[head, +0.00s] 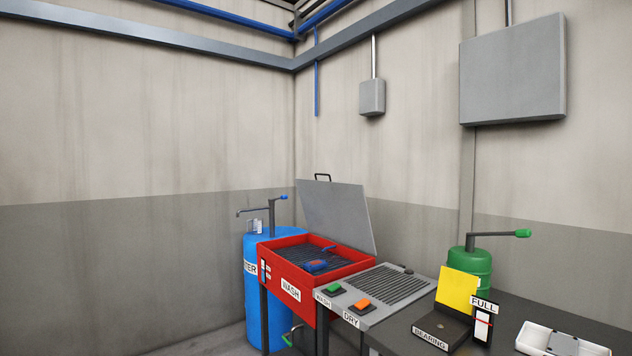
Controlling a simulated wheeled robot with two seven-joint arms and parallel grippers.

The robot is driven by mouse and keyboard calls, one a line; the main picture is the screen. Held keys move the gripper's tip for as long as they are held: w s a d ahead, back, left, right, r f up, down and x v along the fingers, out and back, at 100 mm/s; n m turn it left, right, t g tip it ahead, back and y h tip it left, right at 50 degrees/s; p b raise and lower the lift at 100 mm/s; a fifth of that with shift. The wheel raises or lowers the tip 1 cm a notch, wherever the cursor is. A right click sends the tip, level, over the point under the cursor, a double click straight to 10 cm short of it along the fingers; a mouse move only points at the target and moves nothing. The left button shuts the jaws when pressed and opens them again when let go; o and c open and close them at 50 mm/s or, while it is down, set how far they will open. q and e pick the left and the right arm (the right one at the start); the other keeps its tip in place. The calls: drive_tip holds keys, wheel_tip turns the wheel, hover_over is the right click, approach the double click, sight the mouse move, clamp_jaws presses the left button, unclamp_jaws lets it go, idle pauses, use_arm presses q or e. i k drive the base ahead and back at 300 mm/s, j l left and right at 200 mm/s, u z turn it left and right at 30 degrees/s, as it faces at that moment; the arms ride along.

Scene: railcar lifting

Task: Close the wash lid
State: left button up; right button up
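The wash lid (337,213) is a grey panel with a dark handle (322,177) on its top edge. It stands raised and tilted back at the rear of the red wash basin (291,275), which is labelled WASH. The basin is open, and a blue part with some red (321,265) lies on the dark grate inside. Neither of my grippers shows in the head view.
A blue barrel (256,306) with a pump stands left of the basin. Right of it are a grey dry unit (388,284) with green and orange buttons, a bearing stand with a yellow plate (457,290), a green barrel (470,265) and a white tray (533,334).

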sight(338, 211)
drive_tip(key=i+j+u, duration=0.35)
drive_tip(key=i, duration=0.25)
drive_tip(key=i+u, duration=0.35)
drive_tip(key=i, duration=0.2)
drive_tip(key=i+j, duration=0.1)
drive_tip(key=i, duration=0.6)
drive_tip(key=i+j, duration=0.1)
drive_tip(key=i, duration=0.6)
drive_tip(key=i+j, duration=0.15)
drive_tip(key=i, duration=0.55)
